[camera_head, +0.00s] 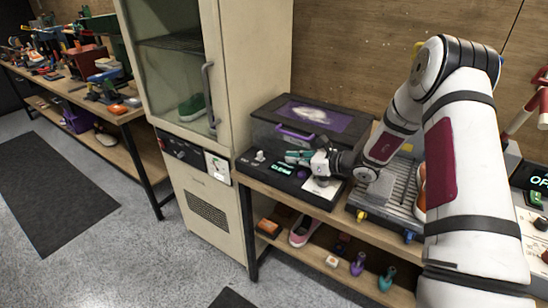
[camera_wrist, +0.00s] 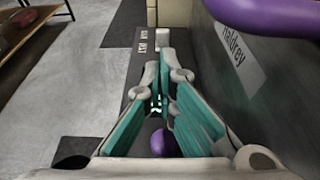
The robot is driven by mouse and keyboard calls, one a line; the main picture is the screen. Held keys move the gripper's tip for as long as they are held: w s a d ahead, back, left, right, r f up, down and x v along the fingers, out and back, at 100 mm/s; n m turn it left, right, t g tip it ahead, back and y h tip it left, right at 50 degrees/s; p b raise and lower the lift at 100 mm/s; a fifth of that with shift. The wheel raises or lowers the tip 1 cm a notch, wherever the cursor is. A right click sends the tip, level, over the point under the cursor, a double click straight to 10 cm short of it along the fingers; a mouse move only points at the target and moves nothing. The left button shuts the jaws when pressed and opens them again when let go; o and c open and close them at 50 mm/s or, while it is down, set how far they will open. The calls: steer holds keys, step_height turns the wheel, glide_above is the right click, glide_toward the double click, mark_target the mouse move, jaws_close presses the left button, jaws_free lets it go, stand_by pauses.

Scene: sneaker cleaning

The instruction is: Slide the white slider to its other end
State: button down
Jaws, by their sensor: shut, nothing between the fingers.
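The white slider (camera_head: 260,156) is a small pale knob at the left end of a black control panel (camera_head: 312,199). In the wrist view the white slider (camera_wrist: 167,30) stands at the far end of the panel, beyond my fingertips. My gripper (camera_head: 287,157), with teal finger pads, lies low over the panel and points left toward the slider. In the wrist view my gripper (camera_wrist: 162,62) is shut and empty, with its tips apart from the slider. The fingers partly cover the panel's green lettering, and the slider's track is not clear.
A dark box with a purple handle (camera_head: 295,134) stands right behind the panel. A purple button (camera_wrist: 163,143) is under my fingers. A tall cream cabinet (camera_head: 175,50) rises to the left. A metal tray (camera_head: 397,190) lies to the right. Shoes and bottles fill the lower shelf.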

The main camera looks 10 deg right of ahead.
glide_toward(259, 152)
steer(key=w+a+f, duration=0.3)
steer(key=shift+w+a, duration=0.2)
steer(key=shift+a, duration=0.15)
steer(key=shift+w+a+b, duration=1.4)
steer(key=shift+w+a, duration=0.5)
steer(key=shift+w, duration=0.05)
